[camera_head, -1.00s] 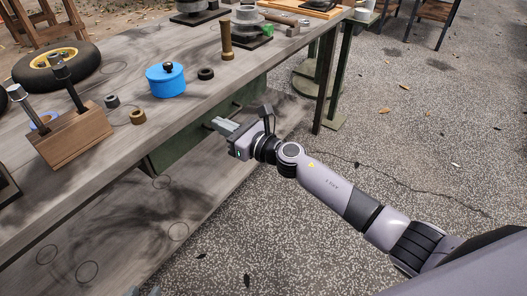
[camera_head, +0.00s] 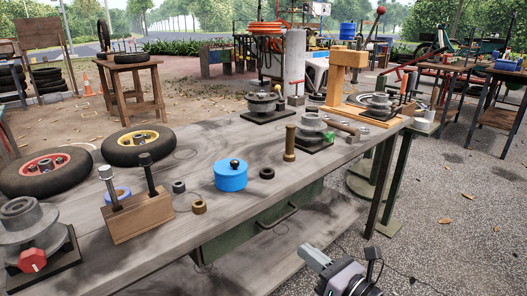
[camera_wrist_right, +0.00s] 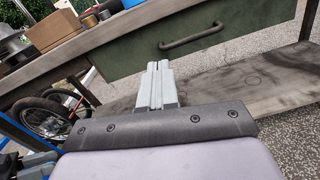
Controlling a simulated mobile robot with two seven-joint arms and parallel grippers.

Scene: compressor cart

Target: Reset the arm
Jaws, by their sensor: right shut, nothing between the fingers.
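My right gripper (camera_head: 316,257) is at the bottom of the head view, in front of the workbench (camera_head: 110,262) and below its top edge. In the right wrist view its two grey fingers (camera_wrist_right: 157,86) lie together, shut, with nothing between them. They point toward the bench's green drawer (camera_wrist_right: 135,55) and its dark handle (camera_wrist_right: 192,37), apart from both. The drawer and handle also show in the head view (camera_head: 279,216).
On the bench stand a blue lidded pot (camera_head: 231,178), a brass cylinder (camera_head: 289,143), a wooden block with two upright tools (camera_head: 138,219), small rings and two wheels (camera_head: 138,146). A lower shelf (camera_head: 262,262) runs under the drawer. Open gravel (camera_head: 450,230) lies to the right.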

